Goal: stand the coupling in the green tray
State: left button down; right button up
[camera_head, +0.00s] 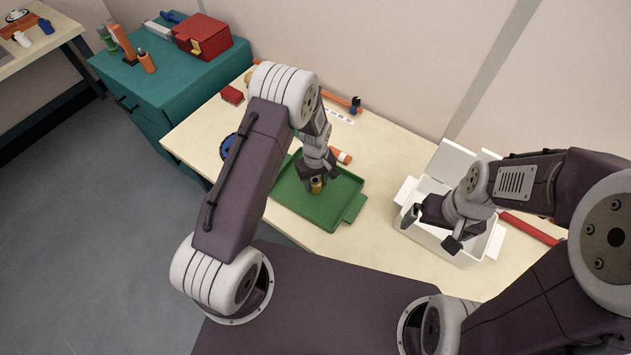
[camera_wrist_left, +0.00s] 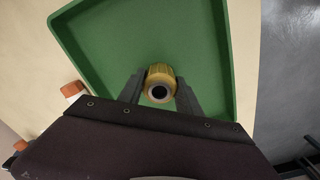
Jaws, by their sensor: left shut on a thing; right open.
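The coupling (camera_wrist_left: 160,85) is a short yellow-brass cylinder with a dark bore. My left gripper (camera_wrist_left: 160,97) is shut on it, with one finger on each side. In the head view the coupling (camera_head: 316,186) looks upright, over the inside of the green tray (camera_head: 345,205). The tray floor also fills much of the left wrist view (camera_wrist_left: 200,35). I cannot tell whether the coupling touches the tray floor. My right gripper (camera_head: 432,228) is open and empty above the white box.
The white box (camera_head: 408,190) with an open lid stands right of the tray. A red bar (camera_head: 530,228), a blue round thing (camera_head: 228,148) and a red block (camera_head: 232,94) lie on the table. A teal cabinet (camera_head: 165,95) holding tools and a red box stands at left.

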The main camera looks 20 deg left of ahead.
aim_at(316, 182)
pick_arm(q)
jog(key=shift+s, duration=0.1)
jog(key=shift+f, duration=0.15)
jog(key=c, duration=0.8)
grip_release()
jog(key=shift+c, duration=0.2)
notch_tip(316, 182, up, 12)
jog(key=r, duration=0.1)
jog(key=s+a+r+m, duration=0.2)
jog(key=s+m, duration=0.1)
jog(key=s, duration=0.4)
jog(key=s+a+r+m+t, duration=0.1)
jog(key=s+a+r+m, duration=0.1)
jog(key=s, duration=0.6)
jog(key=shift+r+m, duration=0.85)
jog(key=shift+m, duration=0.35)
jog(key=shift+s+a, duration=0.1)
jog(key=shift+a, duration=0.05)
